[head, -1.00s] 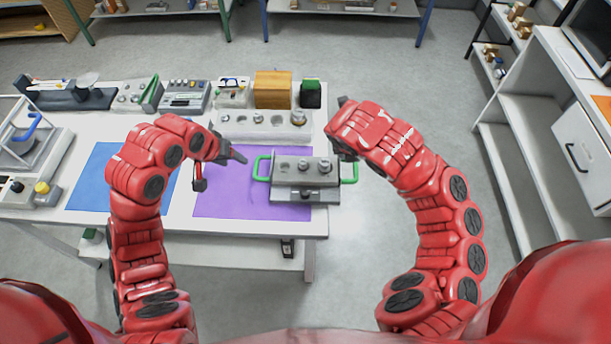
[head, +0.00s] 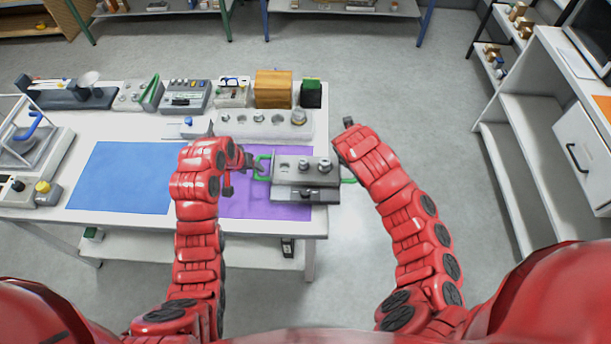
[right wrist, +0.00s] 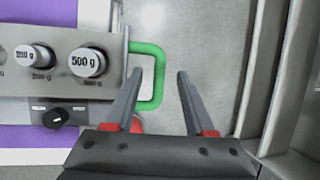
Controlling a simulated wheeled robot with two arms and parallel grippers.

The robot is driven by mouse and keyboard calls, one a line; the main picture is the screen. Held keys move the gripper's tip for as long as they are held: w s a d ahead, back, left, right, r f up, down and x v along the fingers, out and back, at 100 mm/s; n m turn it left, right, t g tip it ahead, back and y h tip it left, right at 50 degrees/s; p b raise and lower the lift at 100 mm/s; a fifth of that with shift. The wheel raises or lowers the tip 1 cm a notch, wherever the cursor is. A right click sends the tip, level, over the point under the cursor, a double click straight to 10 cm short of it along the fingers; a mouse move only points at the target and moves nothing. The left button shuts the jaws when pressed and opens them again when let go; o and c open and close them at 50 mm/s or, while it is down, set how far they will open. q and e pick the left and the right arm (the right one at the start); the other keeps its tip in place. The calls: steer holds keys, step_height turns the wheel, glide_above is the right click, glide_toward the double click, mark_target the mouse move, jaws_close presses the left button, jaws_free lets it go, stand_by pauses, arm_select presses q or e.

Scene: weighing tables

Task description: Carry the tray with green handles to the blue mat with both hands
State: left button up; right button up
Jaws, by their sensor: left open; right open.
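The grey tray (head: 283,193) with green handles lies on the purple mat (head: 240,207), at the table's right edge. It carries metal weights (head: 325,166); the right wrist view reads 200 g and 500 g (right wrist: 88,62). The blue mat (head: 125,180) is bare, left of the purple one. My left gripper (head: 257,167) is open at the left green handle (head: 264,158); whether it touches is unclear. My right gripper (right wrist: 160,76) is open. In its wrist view the right green handle (right wrist: 159,82) shows between the fingers, not gripped. The right fingers are hard to make out in the head view.
A white block with weights (head: 265,126) stands behind the tray. Behind it are a wooden box (head: 273,89), a small green-and-black box (head: 311,93) and instruments (head: 184,96). A glass-sided balance (head: 30,140) stands far left. Floor (head: 420,120) is free right of the table.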

mark_target(255, 171)
arm_select(q)
steer(key=shift+x, duration=2.35)
arm_select(e)
steer(key=shift+x, duration=2.35)
steer(key=shift+r, duration=0.1)
arm_select(q)
jaws_close()
arm_select(e)
jaws_close()
arm_select(q)
steer(key=shift+r, duration=0.1)
